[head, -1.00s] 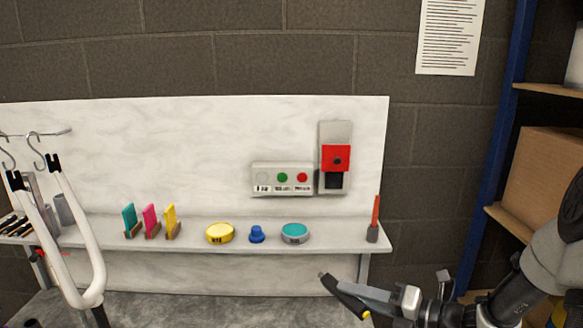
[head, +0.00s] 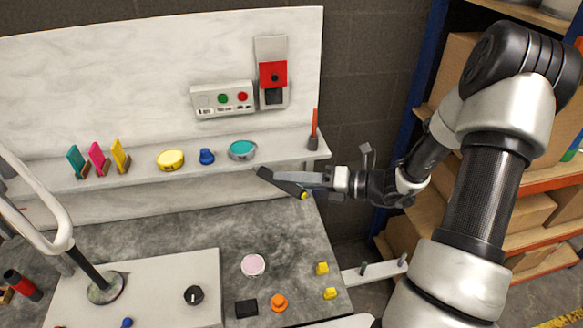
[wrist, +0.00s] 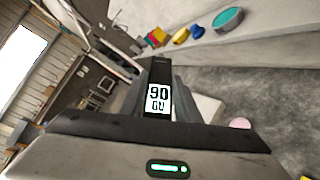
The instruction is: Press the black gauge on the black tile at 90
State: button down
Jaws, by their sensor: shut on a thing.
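My gripper (head: 303,181) is shut on the black gauge (head: 278,182), a slim dark bar with a small yellow spot. It is held in the air in front of the shelf's right end, above the grey bench. In the wrist view the gauge (wrist: 158,72) points away from my gripper, and its lit screen reads 90 GU. A small flat black block (head: 246,309), perhaps the black tile, lies on the bench near the front, well below and apart from the gauge. I cannot see the gauge touching anything but my gripper.
The shelf holds a yellow disc (head: 171,160), a blue knob (head: 207,157) and a teal disc (head: 242,150). On the bench are a pink disc (head: 253,265), an orange knob (head: 278,303) and yellow blocks (head: 321,268). A pale plate (head: 205,268) lies left.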

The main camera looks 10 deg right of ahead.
jog(key=s+a+r+n+g+h, duration=0.2)
jog(key=s+a+r+n+g, duration=0.35)
jog(key=n, duration=0.55)
jog(key=s+a+r+n+g+h, duration=0.1)
jog(key=s+a+r+n+g, duration=0.1)
jog(key=a+r+n+g, duration=0.65)
jog(key=s+d+r+n+t+h, duration=0.1)
jog(key=s+r+n+h, duration=0.25)
jog(key=r+n, duration=0.2)
jog(key=s+r+n+t+h, duration=0.25)
jog(key=r+n+h, duration=0.2)
jog(key=r, duration=0.25)
jog(key=s+d+r+n+t+h, duration=0.1)
jog(key=s+r+n+h, duration=0.2)
jog(key=r+n, duration=0.3)
jog(key=w+d+f+m, duration=0.1)
jog(key=w+d+f, duration=0.2)
jog(key=w+f, duration=0.45)
jog(key=w+d+f, duration=0.3)
jog(key=w+f, duration=0.1)
jog(key=f, duration=0.7)
jog(key=d+f, duration=0.4)
jog(key=f, duration=0.6)
jog(key=d+f, duration=0.4)
jog(key=f, duration=0.6)
jog(key=shift+w, duration=0.25)
jog(key=shift+s+d+r, duration=0.1)
jog(key=shift+d, duration=0.15)
